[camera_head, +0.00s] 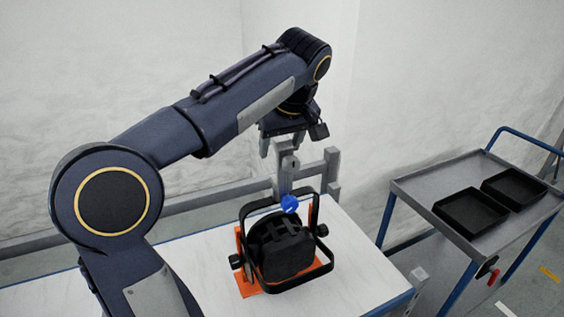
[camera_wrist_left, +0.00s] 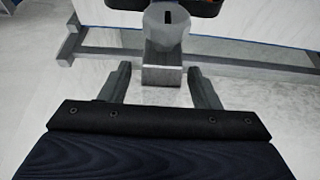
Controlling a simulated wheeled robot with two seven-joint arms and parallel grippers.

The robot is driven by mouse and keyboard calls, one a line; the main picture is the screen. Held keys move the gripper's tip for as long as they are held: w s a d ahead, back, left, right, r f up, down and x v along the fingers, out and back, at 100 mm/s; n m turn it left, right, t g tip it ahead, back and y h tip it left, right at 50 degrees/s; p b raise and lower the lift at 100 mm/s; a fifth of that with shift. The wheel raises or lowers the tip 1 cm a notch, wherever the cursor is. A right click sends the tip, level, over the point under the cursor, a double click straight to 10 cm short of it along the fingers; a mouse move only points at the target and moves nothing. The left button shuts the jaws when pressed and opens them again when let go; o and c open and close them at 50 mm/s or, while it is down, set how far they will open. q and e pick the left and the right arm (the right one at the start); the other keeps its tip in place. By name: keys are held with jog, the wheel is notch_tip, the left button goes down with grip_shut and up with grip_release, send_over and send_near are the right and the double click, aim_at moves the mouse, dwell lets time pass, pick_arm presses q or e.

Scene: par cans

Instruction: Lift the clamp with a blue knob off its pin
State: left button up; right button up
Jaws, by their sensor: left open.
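The clamp is grey with a blue knob (camera_head: 290,204); its grey body (camera_head: 285,178) stands up at the back of a black par can (camera_head: 283,252). In the left wrist view the grey clamp (camera_wrist_left: 163,74) lies ahead, between the fingers in the picture. My left gripper (camera_head: 281,148) points down just above the clamp's top. It is open, with a finger on each side in the left wrist view (camera_wrist_left: 160,70), and nothing is gripped. The pin is hidden or cannot be made out. My right gripper is not in view.
The par can with its black yoke (camera_head: 325,266) sits over an orange piece (camera_head: 243,276) on a white table (camera_head: 350,250). A grey rail (camera_head: 210,200) runs behind. At right, a grey cart (camera_head: 425,190) carries two black trays (camera_head: 470,212). The table's front left looks clear.

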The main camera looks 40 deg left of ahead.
pick_arm(q)
jog(key=shift+a+f, duration=0.15)
jog(key=shift+f, duration=0.25)
jog(key=shift+c, duration=0.2)
grip_shut()
jog(key=shift+r, duration=0.1)
